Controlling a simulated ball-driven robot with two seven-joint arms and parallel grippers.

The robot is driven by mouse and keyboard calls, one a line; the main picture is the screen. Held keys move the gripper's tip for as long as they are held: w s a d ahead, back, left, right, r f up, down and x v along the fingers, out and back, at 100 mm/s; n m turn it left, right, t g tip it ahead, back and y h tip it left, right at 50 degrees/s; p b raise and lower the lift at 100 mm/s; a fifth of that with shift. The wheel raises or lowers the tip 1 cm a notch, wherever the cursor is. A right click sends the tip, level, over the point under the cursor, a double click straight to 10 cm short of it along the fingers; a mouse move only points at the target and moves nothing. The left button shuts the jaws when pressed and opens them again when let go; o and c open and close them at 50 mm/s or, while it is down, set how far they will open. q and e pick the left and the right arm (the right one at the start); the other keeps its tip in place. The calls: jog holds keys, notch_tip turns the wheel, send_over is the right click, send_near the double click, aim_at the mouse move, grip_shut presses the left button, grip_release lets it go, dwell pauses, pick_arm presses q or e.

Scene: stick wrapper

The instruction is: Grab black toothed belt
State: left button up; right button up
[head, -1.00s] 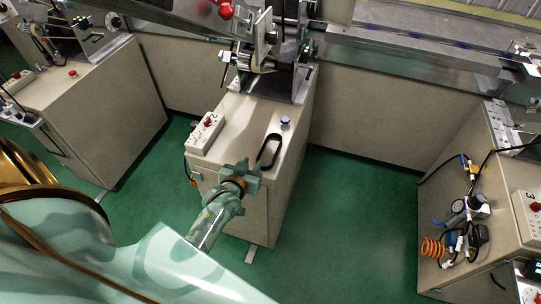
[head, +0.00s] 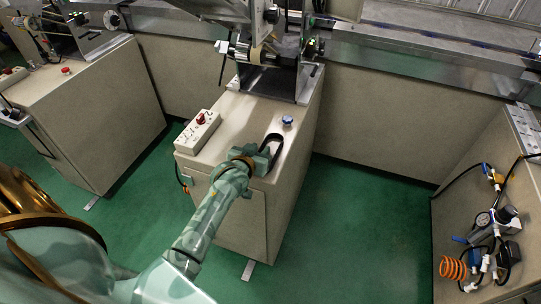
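The black toothed belt (head: 274,134) lies as a narrow loop on top of the beige cabinet, near its front edge. My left gripper (head: 264,157), at the end of the pale green camouflage arm, is at the near end of the loop and covers part of it. The fingers are small and seen from behind, so I cannot tell whether they are open or touch the belt. My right gripper is not in view.
A white control box (head: 197,132) with a red button sits left of the belt. A blue knob (head: 287,121) stands just behind the belt. The wrapper's metal mechanism (head: 270,75) rises at the back of the cabinet (head: 240,215). Green floor is free on both sides.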

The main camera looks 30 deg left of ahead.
pick_arm(q)
grip_shut()
